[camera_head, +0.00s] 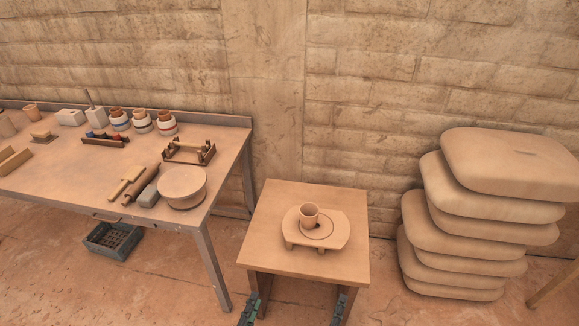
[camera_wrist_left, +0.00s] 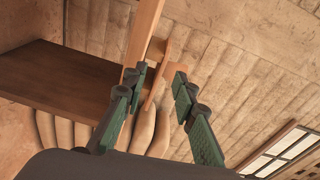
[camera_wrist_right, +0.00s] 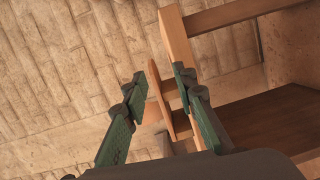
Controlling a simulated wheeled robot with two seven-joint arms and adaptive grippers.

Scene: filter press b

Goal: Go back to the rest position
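My left gripper (camera_head: 249,311) and my right gripper (camera_head: 339,309) show at the bottom edge of the head view, low in front of the small wooden table (camera_head: 270,225). They are apart from each other. In the left wrist view my left gripper (camera_wrist_left: 160,82) has its fingers spread with nothing held between them. In the right wrist view my right gripper (camera_wrist_right: 158,82) is likewise open and empty. A small clay cup (camera_head: 309,213) stands on a round-ended footed board (camera_head: 338,232) on the small table, out of reach of both fingertips.
A long workbench (camera_head: 90,178) at left holds jars, a rolling pin (camera_head: 141,184), a round turntable (camera_head: 182,184) and other tools. A grey crate (camera_head: 112,240) sits beneath it. Stacked sacks (camera_head: 470,225) stand at right. Wooden table parts lie behind the fingers in both wrist views.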

